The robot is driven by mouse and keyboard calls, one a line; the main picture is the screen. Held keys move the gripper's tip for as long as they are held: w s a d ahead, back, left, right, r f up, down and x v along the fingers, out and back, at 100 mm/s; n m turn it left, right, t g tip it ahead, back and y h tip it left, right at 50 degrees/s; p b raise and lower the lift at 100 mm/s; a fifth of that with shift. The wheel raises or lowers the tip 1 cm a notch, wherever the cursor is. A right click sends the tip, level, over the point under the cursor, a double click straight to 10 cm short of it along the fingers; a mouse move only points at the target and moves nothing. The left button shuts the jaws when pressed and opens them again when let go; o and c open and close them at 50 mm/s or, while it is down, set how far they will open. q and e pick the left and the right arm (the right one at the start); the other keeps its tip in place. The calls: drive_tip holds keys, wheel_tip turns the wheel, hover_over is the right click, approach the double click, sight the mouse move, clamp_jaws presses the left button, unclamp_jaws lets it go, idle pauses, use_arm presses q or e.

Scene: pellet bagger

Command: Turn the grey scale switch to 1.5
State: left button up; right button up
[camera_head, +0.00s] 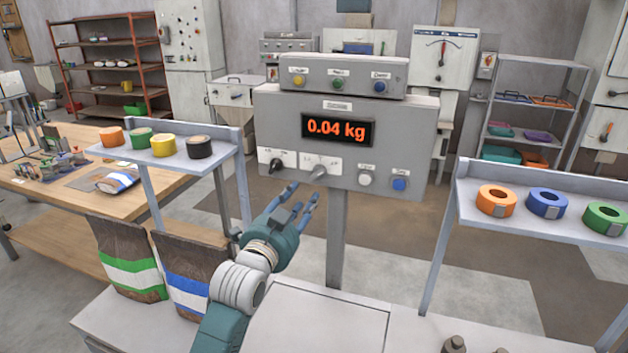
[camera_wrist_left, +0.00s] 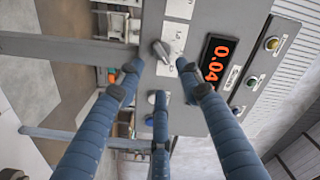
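The grey scale switch (camera_head: 318,171) is a knob on a small white plate at the lower front of the grey control box (camera_head: 412,130). Its scale marks are too small to read. In the left wrist view the grey switch (camera_wrist_left: 161,50) shows ahead, between two spread blue fingertips and apart from them. My left gripper (camera_head: 304,192) is open and empty, just below and in front of the switch; its three fingers also show in the left wrist view (camera_wrist_left: 158,75). The orange display (camera_head: 337,130) reads 0.04 kg. My right gripper is not in view.
A black switch (camera_head: 277,165) sits left of the grey one. A white button (camera_head: 365,179) and a blue button (camera_head: 400,184) are to its right. Shelves with tape rolls flank the box. Two brown bags, one with a green band (camera_head: 130,272), stand below left.

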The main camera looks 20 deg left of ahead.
sight(316, 178)
use_arm(q)
drive_tip(key=w+p, duration=0.1)
drive_tip(key=w, duration=0.4)
drive_tip(key=w+p, duration=0.1)
drive_tip(key=w, duration=0.4)
drive_tip(key=shift+d+f, duration=0.1)
drive_tip(key=shift+d, duration=0.1)
clamp_jaws()
